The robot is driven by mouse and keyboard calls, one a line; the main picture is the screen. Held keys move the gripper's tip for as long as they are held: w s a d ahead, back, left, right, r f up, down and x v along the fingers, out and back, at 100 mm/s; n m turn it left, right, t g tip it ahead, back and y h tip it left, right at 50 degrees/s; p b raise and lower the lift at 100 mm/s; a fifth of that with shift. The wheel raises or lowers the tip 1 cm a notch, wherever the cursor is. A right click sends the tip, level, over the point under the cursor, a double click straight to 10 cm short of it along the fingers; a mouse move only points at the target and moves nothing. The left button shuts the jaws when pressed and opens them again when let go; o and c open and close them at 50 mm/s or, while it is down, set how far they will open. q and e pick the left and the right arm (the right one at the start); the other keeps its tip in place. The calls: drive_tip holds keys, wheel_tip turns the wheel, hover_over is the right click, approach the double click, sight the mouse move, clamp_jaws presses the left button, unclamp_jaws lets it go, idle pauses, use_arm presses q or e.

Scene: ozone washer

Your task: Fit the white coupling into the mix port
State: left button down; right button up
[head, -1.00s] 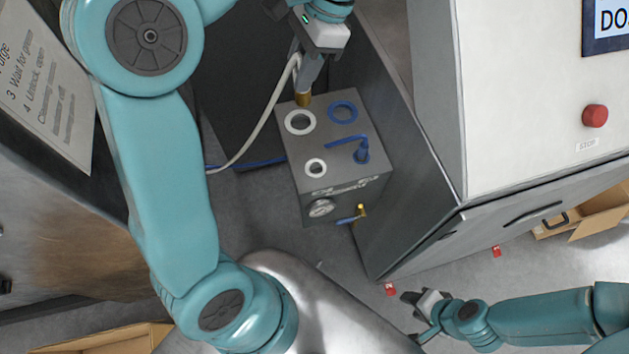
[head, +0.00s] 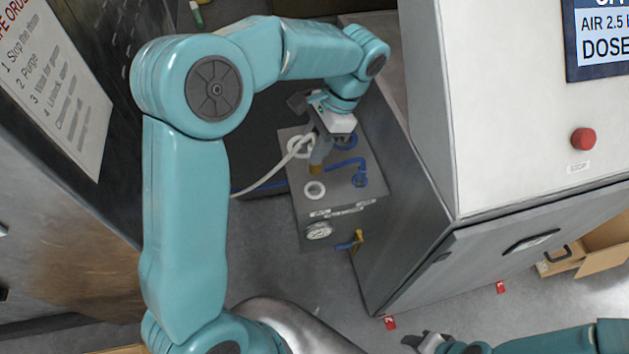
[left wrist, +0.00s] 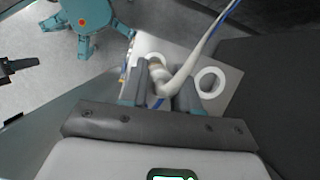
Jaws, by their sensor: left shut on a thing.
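My left gripper (head: 322,150) is shut on the white coupling (left wrist: 158,75), with its brass-coloured tip (head: 316,169) pointing down. A white hose (head: 268,171) trails from the coupling to the left. The tip is over the top of the grey box (head: 334,208), just behind the small white ring port (head: 315,190); I cannot tell the height gap. The large white ring port (head: 297,146) is partly hidden by hose and gripper; it shows clear in the left wrist view (left wrist: 210,82). Port labels are unreadable. My right gripper (head: 426,342) is at the bottom edge, its jaws unclear.
A blue tube and elbow (head: 360,178) stand to the right of the tip. A blue ring port (head: 347,140) is mostly hidden behind the gripper. A gauge (head: 318,231) and brass valve (head: 358,238) are on the box front. A cabinet (head: 500,120) stands right.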

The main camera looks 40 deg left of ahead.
use_arm(q)
wheel_tip(320, 180, down, 7)
drive_tip(key=shift+a+r, duration=0.1)
drive_tip(key=shift+a, duration=0.05)
wheel_tip(320, 180, down, 4)
drive_tip(key=shift+s+f+p, duration=0.1)
drive_tip(key=shift+p, duration=0.2)
drive_tip(key=shift+f, duration=0.2)
drive_tip(key=shift+d, duration=0.2)
drive_tip(key=shift+f, duration=0.15)
drive_tip(key=c, duration=0.8)
unclamp_jaws()
drive_tip(key=shift+a, duration=0.1)
